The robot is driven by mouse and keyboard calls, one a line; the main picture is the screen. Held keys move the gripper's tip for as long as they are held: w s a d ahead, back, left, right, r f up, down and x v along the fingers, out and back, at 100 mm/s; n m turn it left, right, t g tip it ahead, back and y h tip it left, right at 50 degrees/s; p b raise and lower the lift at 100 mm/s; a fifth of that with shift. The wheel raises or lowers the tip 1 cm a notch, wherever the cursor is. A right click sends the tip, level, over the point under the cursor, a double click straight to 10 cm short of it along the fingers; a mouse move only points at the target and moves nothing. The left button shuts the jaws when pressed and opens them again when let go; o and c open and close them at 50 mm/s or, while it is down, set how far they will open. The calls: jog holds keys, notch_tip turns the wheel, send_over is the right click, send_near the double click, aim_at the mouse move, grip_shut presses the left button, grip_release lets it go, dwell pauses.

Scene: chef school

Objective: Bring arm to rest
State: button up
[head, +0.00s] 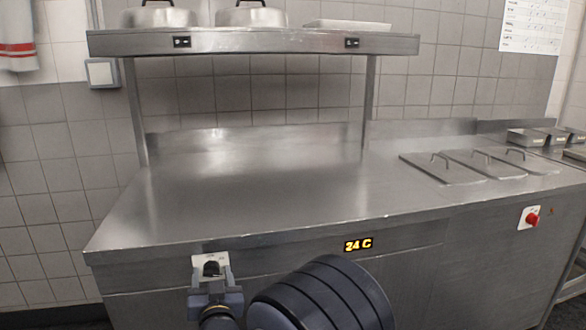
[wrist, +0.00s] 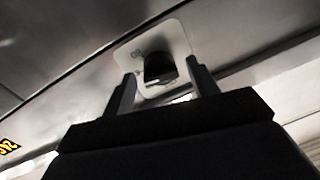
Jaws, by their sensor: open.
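My gripper (head: 210,274) is in front of the counter's front panel, low in the head view. Its two fingers are apart, in front of a pale plate with a black knob (head: 211,267) on the panel. In the wrist view my gripper (wrist: 160,88) shows its two fingers on either side of the black knob (wrist: 158,68), with the pale plate (wrist: 180,40) behind. I cannot tell whether the fingers touch the knob. My dark arm covers the lower middle of the head view.
The steel counter (head: 240,205) has a wide bare top. An overhead shelf (head: 260,42) holds two domed lids and a flat tray. Lidded wells (head: 480,165) sit at the right. A red knob (head: 532,219) and a lit "24 C" display (head: 358,244) are on the front.

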jog(key=shift+r+n+p, duration=0.15)
jog(key=shift+n+p, duration=0.95)
jog(key=shift+p, duration=0.55)
jog(key=shift+r+n+p, duration=0.1)
jog(key=shift+n+p, duration=1)
jog(key=shift+p, duration=0.5)
jog(key=shift+f+n+p, duration=0.1)
jog(key=shift+n+p, duration=0.2)
jog(key=shift+p, duration=0.1)
jog(key=shift+f, duration=0.1)
jog(key=shift+d, duration=0.1)
